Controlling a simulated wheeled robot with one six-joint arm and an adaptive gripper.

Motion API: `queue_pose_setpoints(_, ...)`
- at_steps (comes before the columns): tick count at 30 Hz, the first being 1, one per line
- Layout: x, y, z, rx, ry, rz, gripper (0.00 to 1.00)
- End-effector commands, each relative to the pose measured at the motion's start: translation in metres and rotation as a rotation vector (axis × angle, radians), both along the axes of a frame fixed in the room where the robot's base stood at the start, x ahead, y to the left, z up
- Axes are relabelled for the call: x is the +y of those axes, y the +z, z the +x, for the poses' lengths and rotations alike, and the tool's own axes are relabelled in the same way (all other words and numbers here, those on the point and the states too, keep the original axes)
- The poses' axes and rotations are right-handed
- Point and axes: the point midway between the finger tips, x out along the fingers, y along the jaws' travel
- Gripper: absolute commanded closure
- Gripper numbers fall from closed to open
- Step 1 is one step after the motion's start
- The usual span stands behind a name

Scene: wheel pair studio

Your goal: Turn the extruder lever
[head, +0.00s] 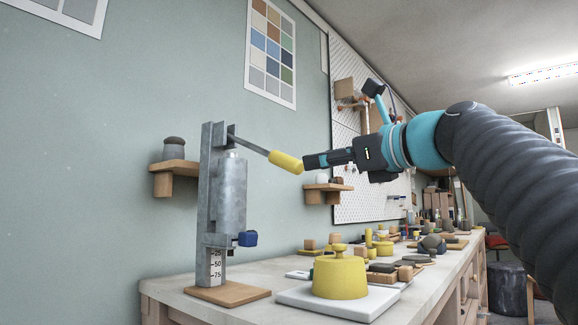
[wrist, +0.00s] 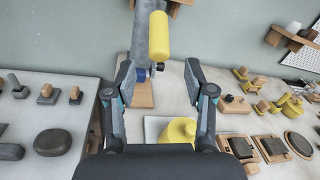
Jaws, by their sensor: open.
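The extruder (head: 229,190) is a grey metal column and cylinder on a wooden base at the near left of the bench, against the wall. Its lever (head: 249,146) slants down to the right from the top and ends in a yellow grip (head: 286,162). In the head view my gripper (head: 308,161) is right beside the grip's end; touching or apart is unclear. In the wrist view the yellow grip (wrist: 159,36) lies ahead of and between the open fingers of my gripper (wrist: 158,75). The extruder's body is partly hidden behind the grip there.
A yellow lidded pot (head: 340,275) stands on a white slab (head: 300,297) right of the extruder. Wall shelves (head: 176,168) hold small pots. Several tools and clay pieces cover the bench farther back. A pegboard (head: 352,120) hangs on the wall.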

Motion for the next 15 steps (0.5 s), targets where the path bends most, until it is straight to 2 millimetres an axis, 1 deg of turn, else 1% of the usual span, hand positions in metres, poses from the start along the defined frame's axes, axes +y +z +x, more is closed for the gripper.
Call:
queue_pose_setpoints(1,0.008,0.000,0.005,0.000,0.006,0.000,0.46)
queue_pose_setpoints(9,0.040,0.000,0.038,0.001,0.008,0.001,0.46)
queue_pose_setpoints(15,0.058,0.000,0.056,0.001,0.007,-0.001,0.46)
